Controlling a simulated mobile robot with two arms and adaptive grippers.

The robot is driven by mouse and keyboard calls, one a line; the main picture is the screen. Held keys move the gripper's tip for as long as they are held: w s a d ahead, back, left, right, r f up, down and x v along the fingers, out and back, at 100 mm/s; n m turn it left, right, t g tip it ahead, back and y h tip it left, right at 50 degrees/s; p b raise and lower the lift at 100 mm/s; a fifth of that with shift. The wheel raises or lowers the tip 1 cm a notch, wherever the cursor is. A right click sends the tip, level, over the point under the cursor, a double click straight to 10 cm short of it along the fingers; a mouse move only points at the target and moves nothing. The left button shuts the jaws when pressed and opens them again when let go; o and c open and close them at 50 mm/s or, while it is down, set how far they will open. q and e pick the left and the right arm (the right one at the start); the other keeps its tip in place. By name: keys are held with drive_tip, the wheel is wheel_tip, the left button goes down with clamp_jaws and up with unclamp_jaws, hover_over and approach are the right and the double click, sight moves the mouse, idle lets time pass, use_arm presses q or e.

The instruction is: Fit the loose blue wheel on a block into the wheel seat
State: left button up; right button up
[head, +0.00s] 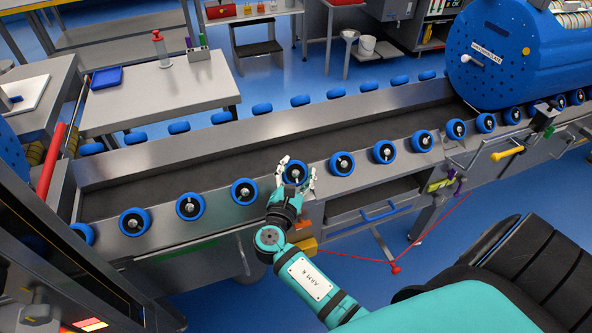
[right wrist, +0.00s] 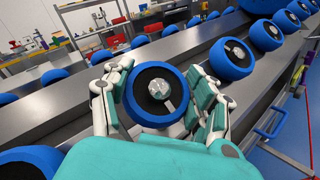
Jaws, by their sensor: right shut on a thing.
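A blue wheel (head: 295,165) with a dark centre and silver hub is between the fingers of my right gripper (head: 297,175), in line with the row of wheels along the near rail. In the right wrist view the wheel (right wrist: 158,66) faces the camera, with white and teal fingers on both sides, and my right gripper (right wrist: 158,97) is shut on it. The wheel covers what lies behind it, so I cannot tell whether it touches a seat. I cannot make out a block or a bare wheel seat. My left gripper is not in view.
Blue wheels line the near rail, with neighbours at left (head: 244,191) and right (head: 342,164). More wheels line the far rail. A long dark trough (head: 200,180) runs between the rails. A large blue drum (head: 500,60) stands at the right end. A metal drawer (head: 375,210) sits below.

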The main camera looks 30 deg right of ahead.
drive_tip(key=shift+d+f, duration=0.1)
drive_tip(key=shift+f, duration=0.15)
drive_tip(key=o, duration=1.8)
drive_tip(key=shift+d, duration=0.1)
drive_tip(key=shift+c, duration=0.2)
drive_tip(key=shift+s+a, duration=0.1)
drive_tip(key=shift+a, duration=0.1)
drive_tip(key=v, duration=1.1)
drive_tip(key=shift+s+a, duration=0.2)
drive_tip(key=shift+s, duration=0.05)
